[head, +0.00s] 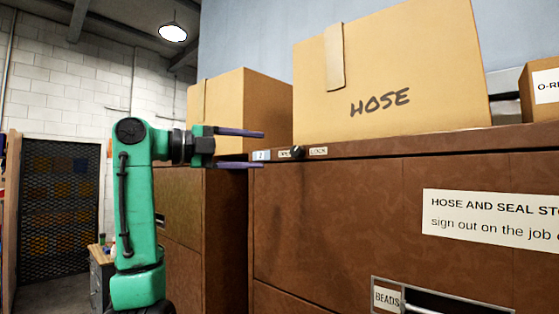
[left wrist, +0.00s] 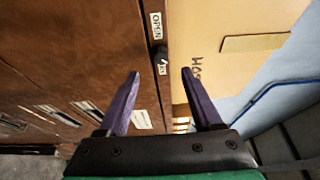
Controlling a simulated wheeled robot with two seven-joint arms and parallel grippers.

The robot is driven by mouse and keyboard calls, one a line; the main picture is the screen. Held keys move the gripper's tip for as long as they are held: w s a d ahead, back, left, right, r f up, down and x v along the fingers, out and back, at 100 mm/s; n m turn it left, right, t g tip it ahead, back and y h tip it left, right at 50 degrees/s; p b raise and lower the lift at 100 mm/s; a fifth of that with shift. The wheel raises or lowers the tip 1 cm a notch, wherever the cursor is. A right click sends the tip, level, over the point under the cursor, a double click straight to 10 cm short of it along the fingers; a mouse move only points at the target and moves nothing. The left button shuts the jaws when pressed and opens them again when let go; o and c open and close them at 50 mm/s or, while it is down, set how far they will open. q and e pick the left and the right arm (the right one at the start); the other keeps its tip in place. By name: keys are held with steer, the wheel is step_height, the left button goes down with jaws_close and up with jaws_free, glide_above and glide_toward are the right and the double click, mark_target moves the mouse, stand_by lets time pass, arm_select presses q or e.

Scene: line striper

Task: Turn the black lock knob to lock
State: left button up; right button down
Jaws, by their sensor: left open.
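The black lock knob (head: 298,152) sits on the top rail of the brown cabinet, between a partly covered label on its left and a LOCK label (head: 318,151) on its right. In the left wrist view the knob (left wrist: 161,53) is ahead of the fingertips, roughly centred between them. My left gripper (head: 263,149) is open and empty, its purple fingers one above the other, pointing right. The tips are just left of the knob in the head view and apart from it. The knob's pointing direction is too small to tell. My right gripper is not in view.
A HOSE cardboard box (head: 395,75) stands on the cabinet (head: 330,220) just above the knob. Another box (head: 222,105) is behind my left gripper. A BEADS drawer handle (head: 425,308) sits low on the right. Open floor shows at the far left.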

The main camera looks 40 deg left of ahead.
arm_select(q)
steer(key=v, duration=0.5)
steer(key=shift+s+a, duration=0.1)
steer(key=shift+s, duration=0.15)
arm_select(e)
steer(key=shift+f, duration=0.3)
